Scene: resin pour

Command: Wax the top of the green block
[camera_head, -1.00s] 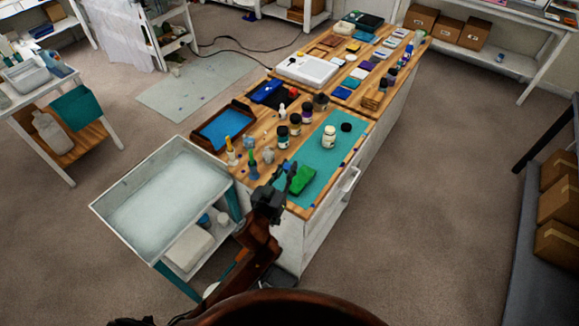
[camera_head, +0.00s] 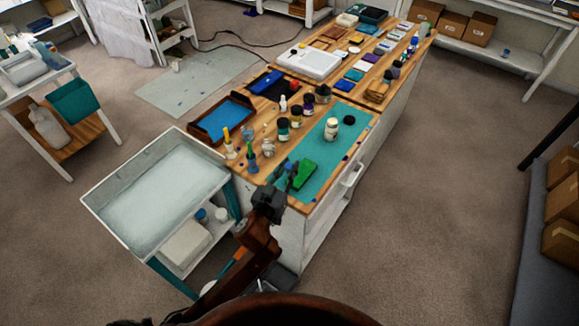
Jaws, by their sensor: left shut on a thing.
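The green block (camera_head: 307,176) lies on the teal mat (camera_head: 318,158) near the front edge of the workbench. My left gripper (camera_head: 290,180) is at the block's left side, very close to it. It is shut on a small, dark bluish thing (camera_head: 289,166) that is mostly hidden by the fingers. I cannot tell whether this thing touches the block. An open pale jar (camera_head: 331,129) stands on the mat behind the block, with a black lid (camera_head: 347,117) beside it. My right gripper is not in view.
Several small bottles (camera_head: 296,118) stand left of the mat. A brown tray with a blue bottom (camera_head: 222,116) lies farther left. A white tub (camera_head: 100,202) on a cart adjoins the bench. The floor right of the bench is clear.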

